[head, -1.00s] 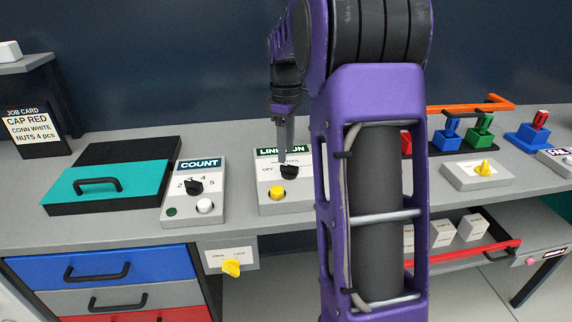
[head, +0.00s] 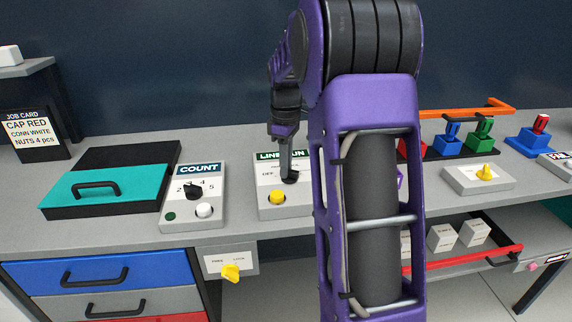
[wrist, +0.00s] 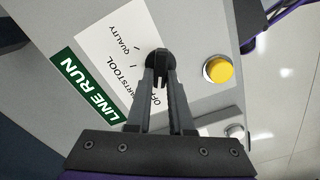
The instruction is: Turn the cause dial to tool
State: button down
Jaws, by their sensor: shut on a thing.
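The LINE RUN box (head: 301,198) stands on the bench, left of my upper arm in the head view. Its white panel (wrist: 110,42) has a black dial (wrist: 158,57) with the labels OFF, PARTS, TOOL and QUALITY beside it. My gripper (wrist: 160,75) is shut on this dial, with one finger at each side; it also shows in the head view (head: 287,172), reaching down onto the dial. The fingers cover part of the dial, and I cannot tell which label it points at.
A yellow button (wrist: 218,70) sits close to the dial on the same box. The COUNT box (head: 193,214) with its own black dial stands to the left, beside a teal lid (head: 125,185) with a handle. A yellow knob panel (head: 479,180) is to the right.

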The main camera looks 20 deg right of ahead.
jog(key=shift+r, duration=0.1)
dwell(0.3)
jog(key=m+p, duration=0.2)
jog(key=m, duration=0.1)
jog(key=shift+d+r, duration=0.1)
jog(key=m+p, duration=0.2)
jog(key=m, duration=0.2)
jog(key=shift+w+d, duration=0.15)
jog(key=m+p, duration=0.2)
jog(key=m, duration=0.3)
jog(key=shift+d, duration=0.15)
jog(key=shift+d+m+p, duration=0.15)
jog(key=shift+m+p, duration=0.6)
jog(key=shift+m, duration=1.05)
jog(key=c, duration=0.8)
grip_release()
